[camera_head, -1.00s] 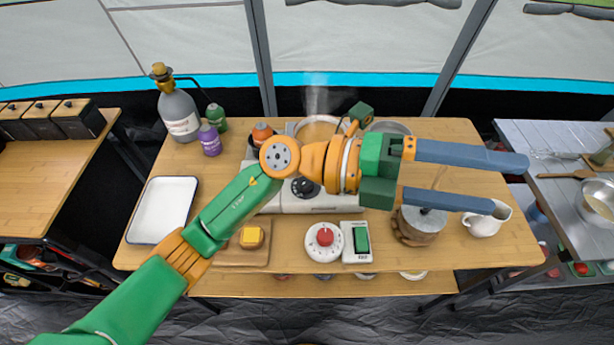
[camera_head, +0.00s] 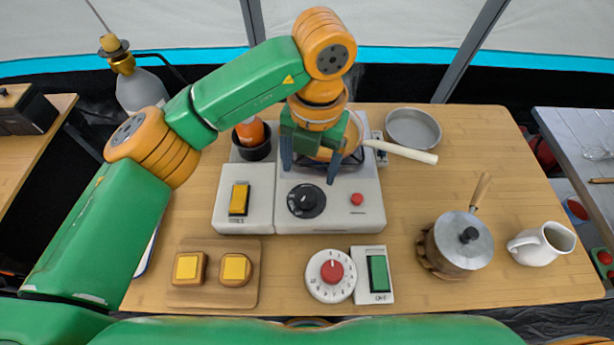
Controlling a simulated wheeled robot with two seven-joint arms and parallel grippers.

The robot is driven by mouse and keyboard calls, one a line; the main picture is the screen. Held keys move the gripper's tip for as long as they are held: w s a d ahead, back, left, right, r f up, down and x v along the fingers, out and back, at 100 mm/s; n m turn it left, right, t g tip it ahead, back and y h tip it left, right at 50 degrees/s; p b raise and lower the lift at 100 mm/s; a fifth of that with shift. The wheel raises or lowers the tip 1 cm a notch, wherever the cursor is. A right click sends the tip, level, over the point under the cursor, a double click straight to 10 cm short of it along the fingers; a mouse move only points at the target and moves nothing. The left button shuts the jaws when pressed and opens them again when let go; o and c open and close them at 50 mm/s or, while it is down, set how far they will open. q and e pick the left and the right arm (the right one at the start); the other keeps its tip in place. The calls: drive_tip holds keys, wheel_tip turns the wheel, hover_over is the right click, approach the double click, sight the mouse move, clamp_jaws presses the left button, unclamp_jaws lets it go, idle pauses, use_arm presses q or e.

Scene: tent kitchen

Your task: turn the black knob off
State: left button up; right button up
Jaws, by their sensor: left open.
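The black knob (camera_head: 306,201) is a round dial on the front of a white stove unit (camera_head: 345,217), left of a small red button (camera_head: 357,199). My left gripper (camera_head: 311,174) points down just above and behind the knob, its two dark blue fingers spread apart and empty. The fingers look apart from the knob, though the exact gap cannot be told. A pan (camera_head: 352,150) sits on the burner behind, partly hidden by my gripper. My right gripper is not in view.
A yellow switch box (camera_head: 239,199) adjoins the stove's left. In front are a board with two yellow-topped blocks (camera_head: 235,268), a red-knobbed timer (camera_head: 331,274) and a green switch (camera_head: 378,273). A lidded pot (camera_head: 463,242) and white jug (camera_head: 541,244) stand right.

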sight(307, 195)
use_arm(q)
drive_tip(key=shift+f, duration=0.65)
drive_tip(key=shift+s+f, duration=0.15)
drive_tip(key=shift+s, duration=0.05)
drive_tip(key=f+p, duration=0.1)
drive_tip(key=f, duration=0.5)
drive_tip(key=shift+a+f, duration=0.15)
drive_tip(key=shift+a, duration=0.05)
clamp_jaws()
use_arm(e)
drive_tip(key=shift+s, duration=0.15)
